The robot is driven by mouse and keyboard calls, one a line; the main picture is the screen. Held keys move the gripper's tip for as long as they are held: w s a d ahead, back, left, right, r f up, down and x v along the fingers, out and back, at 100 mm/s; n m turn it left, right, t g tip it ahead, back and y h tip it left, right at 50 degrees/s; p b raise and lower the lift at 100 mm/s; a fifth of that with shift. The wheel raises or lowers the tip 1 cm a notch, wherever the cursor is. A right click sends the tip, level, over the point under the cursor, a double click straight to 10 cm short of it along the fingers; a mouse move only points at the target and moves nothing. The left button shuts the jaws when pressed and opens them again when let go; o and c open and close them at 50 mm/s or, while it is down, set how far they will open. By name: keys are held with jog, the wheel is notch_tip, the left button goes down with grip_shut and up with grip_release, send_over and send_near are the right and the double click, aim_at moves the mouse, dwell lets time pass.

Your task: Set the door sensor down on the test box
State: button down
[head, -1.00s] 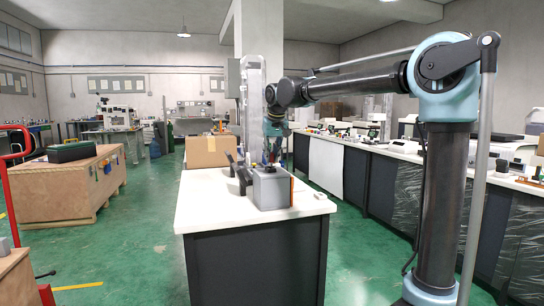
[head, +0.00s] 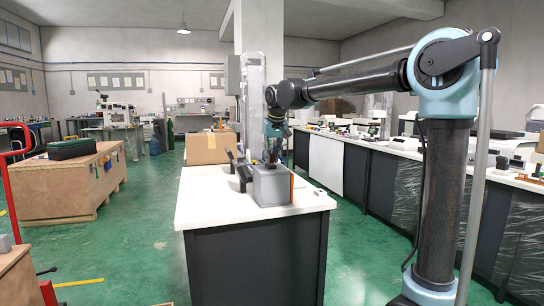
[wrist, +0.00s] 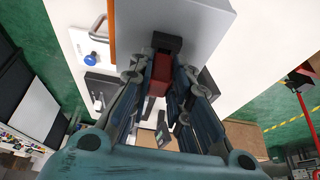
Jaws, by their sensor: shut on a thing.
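The test box (head: 272,188) is a grey box on the white top of the dark bench, in the middle of the head view. In the wrist view the box (wrist: 195,22) fills the upper middle. My gripper (wrist: 163,68) is over the box, pointing at its top. Its fingers are shut on a small red piece with a black end, taken to be the door sensor (wrist: 160,75). The black end overlaps the box's face in the wrist view; whether it touches is unclear. In the head view my gripper (head: 272,155) is small and partly hides the sensor.
An orange strip (head: 292,187) stands at the box's right side. Dark upright parts (head: 238,167) stand close on its left. A cardboard box (head: 207,148) is behind the bench. The bench's front left top (head: 205,208) is clear.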

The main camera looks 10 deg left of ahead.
jog(key=shift+f, duration=0.15)
jog(key=c, duration=1.4)
grip_release()
